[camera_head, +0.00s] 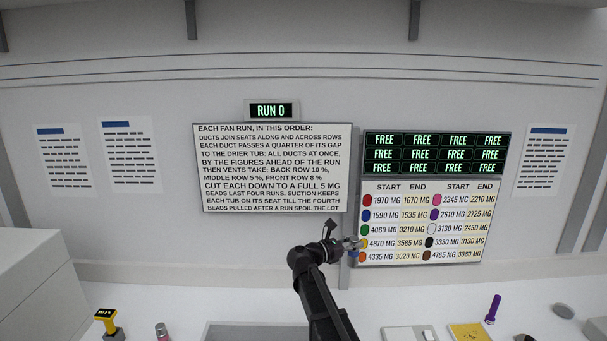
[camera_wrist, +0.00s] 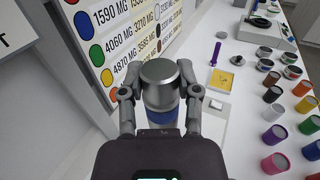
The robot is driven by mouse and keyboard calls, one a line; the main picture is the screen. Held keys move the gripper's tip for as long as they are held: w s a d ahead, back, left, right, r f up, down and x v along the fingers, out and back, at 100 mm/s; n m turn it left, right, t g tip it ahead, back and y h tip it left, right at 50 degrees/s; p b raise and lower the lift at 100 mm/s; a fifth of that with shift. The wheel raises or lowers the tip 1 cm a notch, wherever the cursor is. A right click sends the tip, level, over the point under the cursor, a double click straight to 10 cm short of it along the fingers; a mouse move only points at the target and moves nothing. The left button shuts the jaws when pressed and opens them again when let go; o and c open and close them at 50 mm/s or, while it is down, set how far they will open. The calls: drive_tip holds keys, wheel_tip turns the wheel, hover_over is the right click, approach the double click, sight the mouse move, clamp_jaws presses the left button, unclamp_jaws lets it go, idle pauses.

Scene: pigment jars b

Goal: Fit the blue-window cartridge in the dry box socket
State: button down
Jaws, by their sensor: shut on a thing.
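My gripper (camera_wrist: 160,105) is shut on a cylinder with a grey metal top and a blue band, which looks like the blue-window cartridge (camera_wrist: 160,72). The cartridge stands between the two fingers in the wrist view, its lower part whitish and partly hidden. In the head view my gripper (camera_head: 350,245) is raised above the counter, in front of the wall boards, with the cartridge too small to make out clearly. I cannot pick out the dry box socket with certainty in either view.
A white counter (camera_wrist: 225,140) lies below, with several coloured jars (camera_wrist: 273,135) at right. A yellow pad (camera_head: 468,332), a purple stick (camera_head: 493,309) and a white flat box (camera_head: 408,334) lie on it. A yellow device (camera_head: 107,322) and grey tray (camera_head: 255,333) are left. Wall boards (camera_head: 275,168) stand behind.

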sight(349, 256)
idle(0.3)
wheel_tip(349, 256, down, 4)
drive_tip(key=b, duration=0.4)
drive_tip(key=shift+f, duration=0.15)
drive_tip(key=shift+s, duration=0.15)
